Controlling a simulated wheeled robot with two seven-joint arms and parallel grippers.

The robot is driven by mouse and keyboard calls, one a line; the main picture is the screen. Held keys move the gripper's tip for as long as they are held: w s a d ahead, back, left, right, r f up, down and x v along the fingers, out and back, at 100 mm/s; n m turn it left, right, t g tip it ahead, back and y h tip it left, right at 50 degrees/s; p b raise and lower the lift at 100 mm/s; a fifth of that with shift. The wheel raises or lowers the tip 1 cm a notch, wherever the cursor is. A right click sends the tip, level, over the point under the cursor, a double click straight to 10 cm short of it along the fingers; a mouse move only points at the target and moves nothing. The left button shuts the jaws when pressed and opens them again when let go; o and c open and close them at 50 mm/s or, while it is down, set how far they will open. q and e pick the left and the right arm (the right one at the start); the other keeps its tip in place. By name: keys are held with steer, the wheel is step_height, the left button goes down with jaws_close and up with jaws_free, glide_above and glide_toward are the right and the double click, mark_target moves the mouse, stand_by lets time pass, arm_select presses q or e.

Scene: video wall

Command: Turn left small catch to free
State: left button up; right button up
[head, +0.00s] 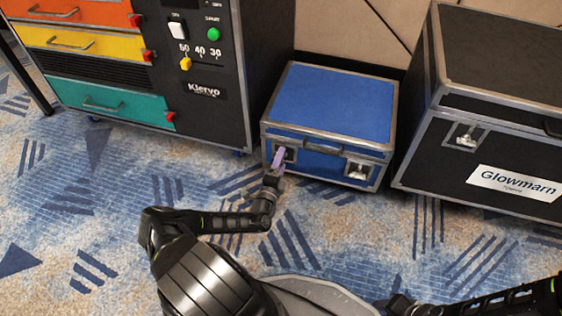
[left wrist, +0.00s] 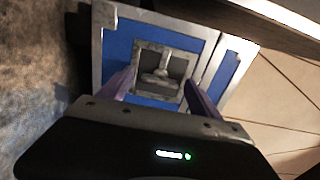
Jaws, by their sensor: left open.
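A small blue case (head: 335,105) with silver edges stands on the carpet between a black cabinet and a larger black case. It has a left catch (head: 289,154) and a right catch (head: 356,170) on its front. My left gripper (head: 278,158) is at the left catch and partly covers it. In the left wrist view the left catch (left wrist: 160,70) shows as a metal piece in a recessed square plate. The open purple fingers of my left gripper (left wrist: 158,88) stand on either side of this plate. I cannot tell whether they touch it. My right gripper is not clearly visible.
A black cabinet (head: 205,125) with orange, yellow and teal drawers stands close on the left. A large black case (head: 490,120) labelled Glowmarn stands close on the right. The patterned carpet (head: 340,230) in front is clear apart from my arms.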

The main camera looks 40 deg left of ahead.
arm_select(q)
steer(key=p+v, duration=0.2)
steer(key=v, duration=0.5)
steer(key=shift+s+p, duration=0.3)
steer(key=shift+p, duration=0.05)
steer(key=shift+d, duration=0.15)
